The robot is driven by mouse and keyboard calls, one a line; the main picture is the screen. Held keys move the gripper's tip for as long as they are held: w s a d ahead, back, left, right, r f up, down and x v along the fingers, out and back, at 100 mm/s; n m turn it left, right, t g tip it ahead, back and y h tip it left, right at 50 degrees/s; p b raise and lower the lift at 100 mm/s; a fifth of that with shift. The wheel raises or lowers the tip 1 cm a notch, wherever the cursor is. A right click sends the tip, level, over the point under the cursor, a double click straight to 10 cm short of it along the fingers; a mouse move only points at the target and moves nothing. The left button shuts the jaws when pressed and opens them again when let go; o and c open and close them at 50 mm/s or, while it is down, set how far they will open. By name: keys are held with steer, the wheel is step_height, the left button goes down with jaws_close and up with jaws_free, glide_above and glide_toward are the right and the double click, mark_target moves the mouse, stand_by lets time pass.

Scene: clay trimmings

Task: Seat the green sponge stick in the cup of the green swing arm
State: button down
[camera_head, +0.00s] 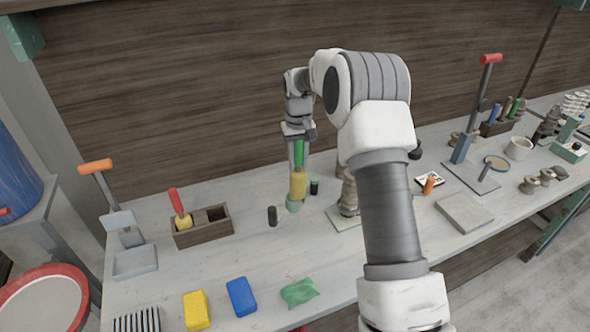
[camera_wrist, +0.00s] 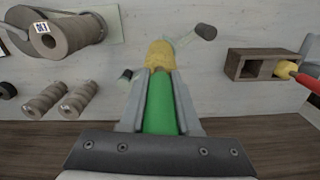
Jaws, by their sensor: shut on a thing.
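My gripper (camera_head: 298,160) is shut on the green handle of the sponge stick (camera_head: 298,184) and holds it upright, yellow sponge end down. The sponge end is at the pale green cup (camera_head: 293,207) on the bench, overlapping it in the picture. I cannot tell whether it is inside the cup or just above it. In the wrist view the green handle (camera_wrist: 161,108) lies between the fingers, with the yellow sponge beyond the tips. Pale green parts (camera_wrist: 184,41) show beside the sponge, and the sponge hides the rest.
Dark short cylinders (camera_head: 272,216) stand on both sides of the cup. A wooden two-hole block (camera_head: 190,236) with a red-handled sponge stick is at left, and a roller-like stack (camera_head: 348,197) at right. Blue (camera_head: 241,296) and yellow (camera_head: 196,310) sponges lie in front.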

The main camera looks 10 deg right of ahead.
mark_target(295, 173)
steer(key=shift+w+a+f, duration=0.35)
steer(key=shift+w, duration=0.05)
steer(key=shift+f+p, duration=0.45)
steer(key=shift+f, duration=1.7)
steer(key=c, duration=0.6)
jaws_free()
